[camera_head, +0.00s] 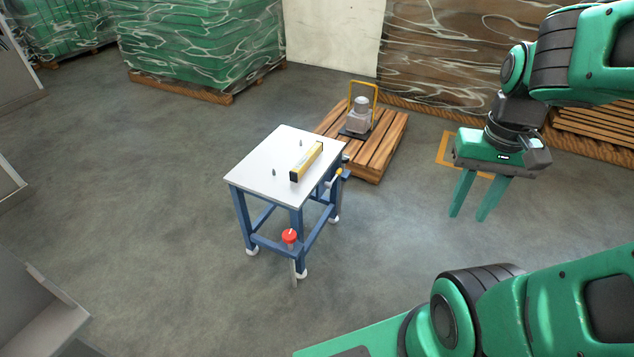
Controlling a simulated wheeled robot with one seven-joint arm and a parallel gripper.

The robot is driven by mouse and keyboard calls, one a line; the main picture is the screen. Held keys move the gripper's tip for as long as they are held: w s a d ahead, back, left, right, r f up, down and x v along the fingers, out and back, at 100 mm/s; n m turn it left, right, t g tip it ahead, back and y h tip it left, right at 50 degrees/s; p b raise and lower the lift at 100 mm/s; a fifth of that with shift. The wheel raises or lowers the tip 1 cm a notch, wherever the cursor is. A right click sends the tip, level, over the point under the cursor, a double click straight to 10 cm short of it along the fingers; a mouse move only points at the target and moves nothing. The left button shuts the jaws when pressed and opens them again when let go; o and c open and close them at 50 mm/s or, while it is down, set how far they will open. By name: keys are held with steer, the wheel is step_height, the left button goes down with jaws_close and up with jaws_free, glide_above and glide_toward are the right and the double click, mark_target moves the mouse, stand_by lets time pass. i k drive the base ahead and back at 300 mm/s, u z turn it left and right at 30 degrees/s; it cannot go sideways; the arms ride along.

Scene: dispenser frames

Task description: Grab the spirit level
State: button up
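The spirit level (307,161), a yellow bar with dark ends, lies on the white top of a small blue-legged table (255,162), near its right edge. My gripper (469,217) hangs at the right of the view, to the right of the table and apart from the level. Its two green fingers point down with a gap between them, and nothing shows between them.
Small grey pegs stand on the tabletop. A red-capped item (289,237) is at the table's front leg. Behind the table, a wooden pallet (387,146) carries a grey machine (359,115) with a yellow handle.

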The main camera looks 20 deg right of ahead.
mark_target(306, 161)
steer(key=z, duration=0.95)
steer(key=i, duration=2.3)
steer(key=u, duration=0.8)
